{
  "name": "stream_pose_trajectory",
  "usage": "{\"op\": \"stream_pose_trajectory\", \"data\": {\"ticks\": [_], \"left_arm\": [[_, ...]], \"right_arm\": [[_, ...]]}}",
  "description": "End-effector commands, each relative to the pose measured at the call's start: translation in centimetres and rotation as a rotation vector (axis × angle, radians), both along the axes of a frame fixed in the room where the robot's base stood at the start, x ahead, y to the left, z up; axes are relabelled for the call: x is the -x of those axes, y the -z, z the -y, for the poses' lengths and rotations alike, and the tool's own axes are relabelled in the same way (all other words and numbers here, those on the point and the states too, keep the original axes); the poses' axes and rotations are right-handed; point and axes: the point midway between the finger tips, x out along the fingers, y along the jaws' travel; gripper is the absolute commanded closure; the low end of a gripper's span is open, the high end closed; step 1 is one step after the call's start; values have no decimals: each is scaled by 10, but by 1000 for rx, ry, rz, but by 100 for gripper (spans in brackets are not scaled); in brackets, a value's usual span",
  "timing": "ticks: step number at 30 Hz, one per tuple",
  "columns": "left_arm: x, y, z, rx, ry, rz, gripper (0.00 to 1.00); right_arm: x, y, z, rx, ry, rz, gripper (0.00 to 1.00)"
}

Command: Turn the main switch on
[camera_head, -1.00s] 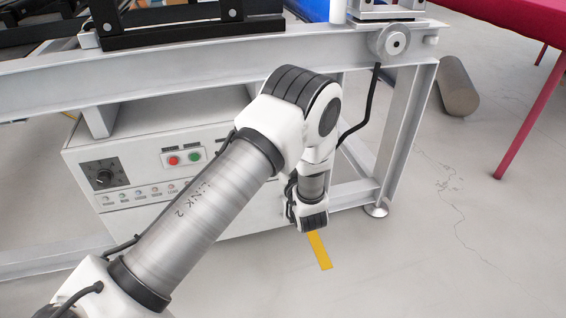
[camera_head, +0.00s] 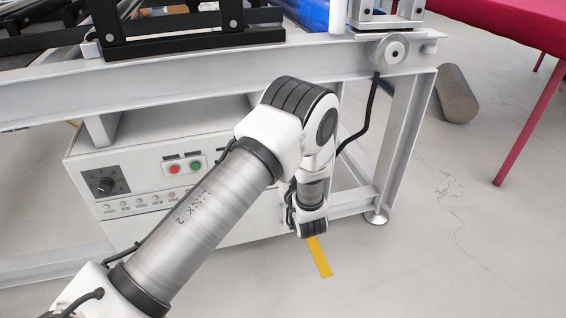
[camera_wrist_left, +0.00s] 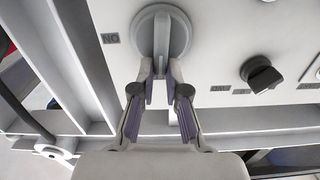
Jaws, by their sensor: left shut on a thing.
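In the left wrist view a round grey switch (camera_wrist_left: 178,32) with a raised bar handle (camera_wrist_left: 160,42) sits on a pale panel. A small dark label (camera_wrist_left: 110,38), apparently "ON" seen upside down, is beside its dial. The handle runs up and down in this picture, not towards the label. My left gripper (camera_wrist_left: 161,72) is shut on the handle's lower end, one finger on each side. In the head view my left arm covers the gripper and this switch. My right gripper is in neither view.
A black rotary knob (camera_wrist_left: 262,74) is on the same panel. The control box (camera_head: 125,220) carries another dial (camera_head: 105,183), a red button (camera_head: 174,169) and a green button (camera_head: 196,167). It sits under a steel frame (camera_head: 190,85) with a leg close to my arm.

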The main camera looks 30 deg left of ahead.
Motion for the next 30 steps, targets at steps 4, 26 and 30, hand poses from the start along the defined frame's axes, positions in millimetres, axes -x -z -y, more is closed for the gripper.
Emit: {"op": "stream_pose_trajectory", "data": {"ticks": [4,26,30], "left_arm": [[-2,-4,2,-57,1,-68,100],[-13,7,12,-493,0,-580,100],[-15,11,13,-580,0,-681,100]], "right_arm": [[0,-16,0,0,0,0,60],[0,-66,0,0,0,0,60],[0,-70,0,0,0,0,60]]}}
